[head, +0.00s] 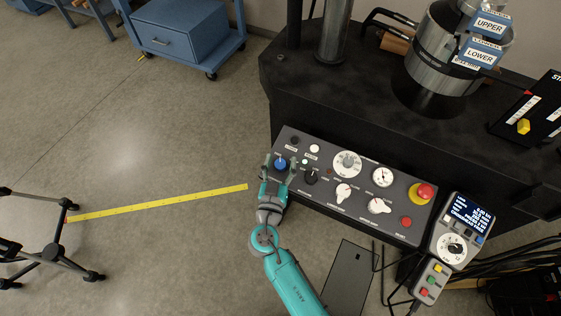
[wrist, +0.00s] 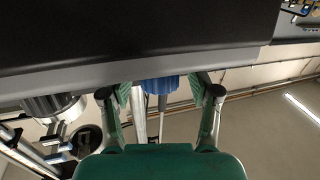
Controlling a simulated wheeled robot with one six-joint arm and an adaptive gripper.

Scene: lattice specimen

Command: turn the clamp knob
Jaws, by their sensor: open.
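A blue knob (head: 280,163) sits at the left end of the dark control panel (head: 330,214); its label is too small to read, so I cannot confirm that it is the clamp knob. My gripper (head: 279,168) is open at that knob, with one finger on each side of it in the head view. In the wrist view the blue knob (wrist: 160,86) shows between my open fingers (wrist: 162,90), with a gap on both sides. The panel's dark edge hides part of the knob there. I see no finger touching it.
A black knob (head: 312,177), white dials (head: 347,163) and a red button on yellow (head: 424,192) share the panel. A handheld pendant (head: 455,240) is at right. The black machine (head: 350,95) stands behind. A yellow tape (head: 160,204) lies on open floor at left.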

